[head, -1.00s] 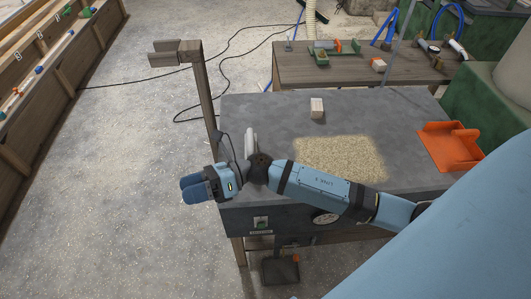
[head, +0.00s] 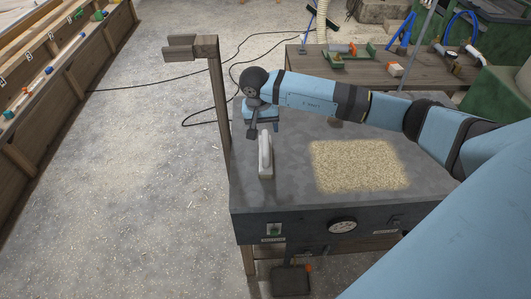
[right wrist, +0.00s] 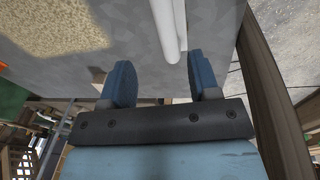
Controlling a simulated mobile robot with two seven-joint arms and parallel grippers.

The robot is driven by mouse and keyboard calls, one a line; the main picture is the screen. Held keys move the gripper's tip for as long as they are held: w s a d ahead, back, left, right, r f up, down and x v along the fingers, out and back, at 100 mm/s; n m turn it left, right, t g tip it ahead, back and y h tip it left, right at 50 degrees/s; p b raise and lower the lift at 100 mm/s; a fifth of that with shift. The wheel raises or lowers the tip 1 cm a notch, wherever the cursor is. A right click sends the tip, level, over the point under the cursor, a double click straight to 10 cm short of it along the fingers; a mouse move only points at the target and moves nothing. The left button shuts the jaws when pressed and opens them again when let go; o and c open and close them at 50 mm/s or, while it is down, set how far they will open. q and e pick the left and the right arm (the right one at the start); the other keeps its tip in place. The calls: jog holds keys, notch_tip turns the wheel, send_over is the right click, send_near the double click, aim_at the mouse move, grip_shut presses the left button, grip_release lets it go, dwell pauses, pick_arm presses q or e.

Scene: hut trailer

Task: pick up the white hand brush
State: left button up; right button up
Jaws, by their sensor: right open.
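The white hand brush (head: 265,160) lies on the grey table top (head: 290,196) near its left edge, its length running away from me. My right gripper (head: 261,128) is above the table at the far end of the brush, pointing down. In the right wrist view the open fingers of the gripper (right wrist: 162,78) have a gap between them, and the white brush (right wrist: 166,28) shows ahead of that gap, partly cut off by the frame's top. The fingers look apart from the brush. My left gripper is not in view.
A patch of sawdust (head: 358,166) lies on the table right of the brush. A wooden post (head: 216,100) rises at the table's left edge. A second bench (head: 428,82) with tools stands behind. My right arm spans the table's far side.

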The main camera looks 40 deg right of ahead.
aim_at(265, 141)
jog(key=f, duration=0.3)
jog(key=shift+d, duration=0.2)
notch_tip(265, 141, down, 4)
jog(key=shift+w+f+p, duration=0.1)
jog(key=shift+p, duration=0.55)
jog(key=shift+d+f, duration=0.1)
jog(key=shift+f, duration=0.45)
jog(key=c, duration=1)
jog(key=shift+r, duration=0.1)
jog(key=shift+c, duration=0.2)
